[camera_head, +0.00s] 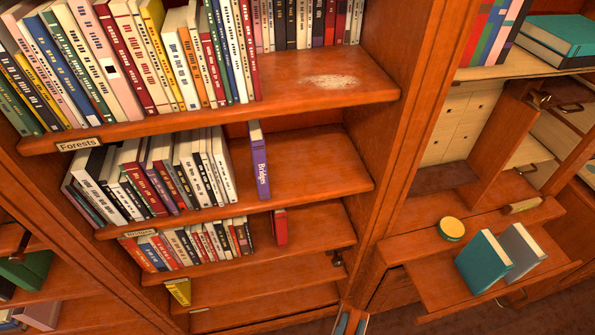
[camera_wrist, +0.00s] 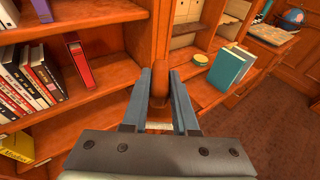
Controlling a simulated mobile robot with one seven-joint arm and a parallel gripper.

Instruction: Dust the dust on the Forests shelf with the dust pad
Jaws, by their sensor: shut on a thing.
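The Forests shelf (camera_head: 290,95) is the top board of the bookcase, with its label (camera_head: 79,145) on the left front edge. A pale patch of dust (camera_head: 333,81) lies on its bare right part, in front of the back books. My gripper (camera_head: 350,322) is at the bottom edge of the head view, well below the dust. In the wrist view, my gripper (camera_wrist: 160,100) is shut on a rounded brown wooden piece, which I take for the handle of the dust pad (camera_wrist: 159,82). The pad's wiping face is hidden.
Books fill the left of the Forests shelf. A purple book (camera_head: 260,165) stands on the shelf below, a red one (camera_head: 280,227) lower. At right, a fold-down desk holds a round yellow-topped tin (camera_head: 451,229) and a teal book (camera_head: 484,263). An upright divider (camera_head: 405,120) separates desk and shelves.

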